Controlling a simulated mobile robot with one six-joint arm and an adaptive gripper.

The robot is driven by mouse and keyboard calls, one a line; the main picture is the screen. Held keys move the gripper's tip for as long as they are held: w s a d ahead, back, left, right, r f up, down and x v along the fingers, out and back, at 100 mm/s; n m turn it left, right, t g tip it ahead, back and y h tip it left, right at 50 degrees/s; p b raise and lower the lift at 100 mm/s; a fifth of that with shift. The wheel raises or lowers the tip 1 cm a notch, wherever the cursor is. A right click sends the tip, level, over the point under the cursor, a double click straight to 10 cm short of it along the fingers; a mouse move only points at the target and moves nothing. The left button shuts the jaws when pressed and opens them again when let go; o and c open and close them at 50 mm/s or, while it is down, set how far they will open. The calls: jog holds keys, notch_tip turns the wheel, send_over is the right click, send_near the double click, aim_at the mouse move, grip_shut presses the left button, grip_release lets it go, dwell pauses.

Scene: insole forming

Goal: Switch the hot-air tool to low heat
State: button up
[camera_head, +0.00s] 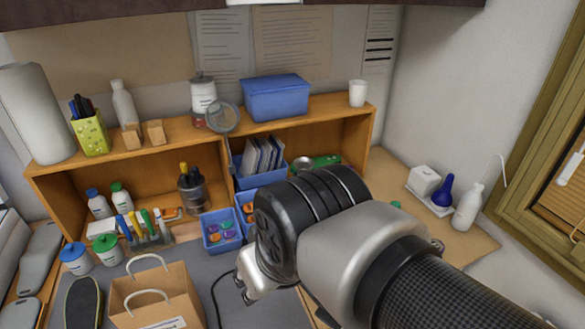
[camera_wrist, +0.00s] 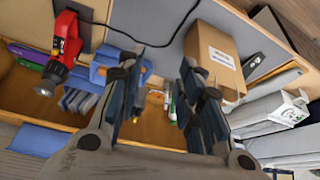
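The hot-air tool (camera_wrist: 66,42) shows at the upper left of the wrist view. It has a red body and a dark collar with a pale nozzle end. Its heat switch is too small to make out. I cannot find the tool in the head view, where my arm covers the middle right of the bench. My gripper (camera_wrist: 162,62) is open in the wrist view, with a clear gap between its two dark fingers. Nothing is held between them. The tool is to the left of the fingers and apart from them.
A brown paper bag (camera_head: 150,297) stands on the grey mat at the front left; it also shows in the wrist view (camera_wrist: 213,58). Blue bins (camera_head: 221,231) sit before the wooden shelf (camera_head: 90,163). A dark cable (camera_head: 214,290) crosses the mat.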

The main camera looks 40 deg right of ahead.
jog(key=w+d+r+p, duration=0.4)
jog(key=w+r, duration=0.2)
jog(key=r, duration=0.1)
jog(key=w+d+f+m, duration=0.1)
jog(key=w+d, duration=0.5)
jog(key=w+d+f+m+g+h, duration=0.1)
jog(key=w+d+f, duration=0.3)
jog(key=d, duration=0.6)
jog(key=w+d+f, duration=0.2)
jog(key=d+f, duration=0.3)
jog(key=d, duration=0.4)
jog(key=b+x, duration=0.3)
jog(key=x, duration=1.4)
jog(key=shift+w+r, duration=0.1)
jog(key=shift+w, duration=0.05)
jog(key=shift+c, duration=0.3)
grip_shut()
